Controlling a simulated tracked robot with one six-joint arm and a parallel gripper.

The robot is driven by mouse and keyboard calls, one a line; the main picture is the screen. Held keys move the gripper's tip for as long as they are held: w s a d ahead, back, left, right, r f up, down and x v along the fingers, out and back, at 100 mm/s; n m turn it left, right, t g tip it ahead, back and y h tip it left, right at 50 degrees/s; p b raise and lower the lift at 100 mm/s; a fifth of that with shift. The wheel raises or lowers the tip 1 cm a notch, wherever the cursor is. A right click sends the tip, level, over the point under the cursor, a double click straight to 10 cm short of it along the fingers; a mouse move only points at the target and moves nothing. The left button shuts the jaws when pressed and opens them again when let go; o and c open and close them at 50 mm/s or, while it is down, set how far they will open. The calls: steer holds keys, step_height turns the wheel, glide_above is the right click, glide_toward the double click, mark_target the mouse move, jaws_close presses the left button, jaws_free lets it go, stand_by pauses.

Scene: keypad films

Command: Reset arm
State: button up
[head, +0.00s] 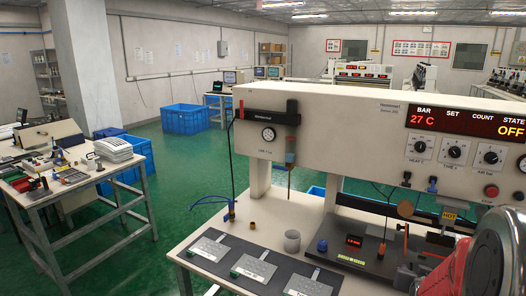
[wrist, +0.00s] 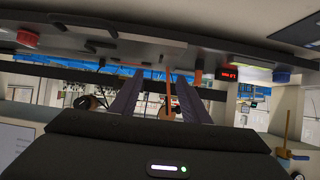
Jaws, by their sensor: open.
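My gripper (wrist: 160,78) shows in the wrist view with its two dark fingers apart. I see nothing held between them; a thin orange-brown rod shows in the gap, and its distance is hard to judge. The wrist picture looks upside down, with the bench surface along its top. In the head view, a rounded red and grey part of my arm fills the lower right corner. I cannot make out my fingers clearly there.
A white press machine (head: 340,140) stands over the bench at right, its display reading 27 C and OFF. Several light plates lie on a dark mat (head: 222,267). A cluttered table (head: 60,180) is at left, with open green floor between.

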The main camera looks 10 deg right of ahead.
steer(key=s+a+f+n+g+y, duration=0.1)
steer(key=s+a+g+y, duration=0.3)
steer(key=a, duration=0.6)
steer(key=s+a+r+n+y, duration=0.1)
steer(key=s+a+r, duration=0.3)
steer(key=a, duration=0.4)
steer(key=s+a+r+n+y, duration=0.1)
steer(key=s+a+r+n, duration=0.2)
steer(key=s+a, duration=0.4)
steer(key=s+a+r+n, duration=0.1)
steer(key=s+a+r, duration=0.4)
steer(key=a, duration=0.4)
steer(key=shift+s+n+g+y, duration=0.3)
steer(key=shift+s+n+y, duration=0.1)
steer(key=shift+s, duration=0.2)
steer(key=shift+r, duration=0.1)
steer(key=shift+c, duration=0.3)
